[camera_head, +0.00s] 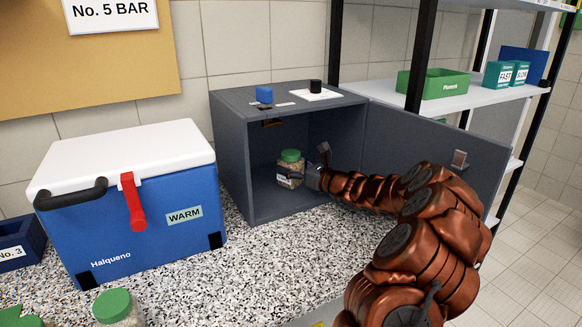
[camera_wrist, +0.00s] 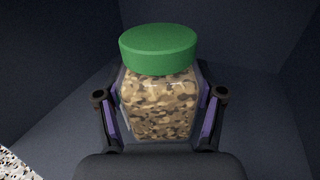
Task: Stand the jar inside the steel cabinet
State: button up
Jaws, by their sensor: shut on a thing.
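The jar (camera_head: 290,170) is clear with a green lid and speckled tan contents, and it is inside the steel cabinet (camera_head: 232,160). It looks upright. In the wrist view the jar (camera_wrist: 160,100) sits between the two fingers of my gripper (camera_wrist: 155,115), which is shut on its sides. My gripper (camera_head: 312,177) reaches in through the cabinet's open front from the right. The cabinet's door (camera_head: 425,150) stands wide open to the right. I cannot tell whether the jar's base touches the cabinet floor.
A blue cooler (camera_head: 150,225) with a white lid stands left of the cabinet. Another green-lidded jar (camera_head: 116,307) is at the front left on the speckled counter (camera_head: 250,255). A blue block (camera_head: 264,94) and a black item (camera_head: 315,86) are on the cabinet top. Shelves (camera_head: 390,96) stand behind the door.

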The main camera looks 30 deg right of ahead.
aim_at(300, 169)
jog(key=shift+f, duration=0.15)
jog(key=o, duration=1.5)
jog(key=shift+o, duration=0.2)
jog(key=shift+b+v, duration=0.35)
jog(key=shift+v, duration=3.45)
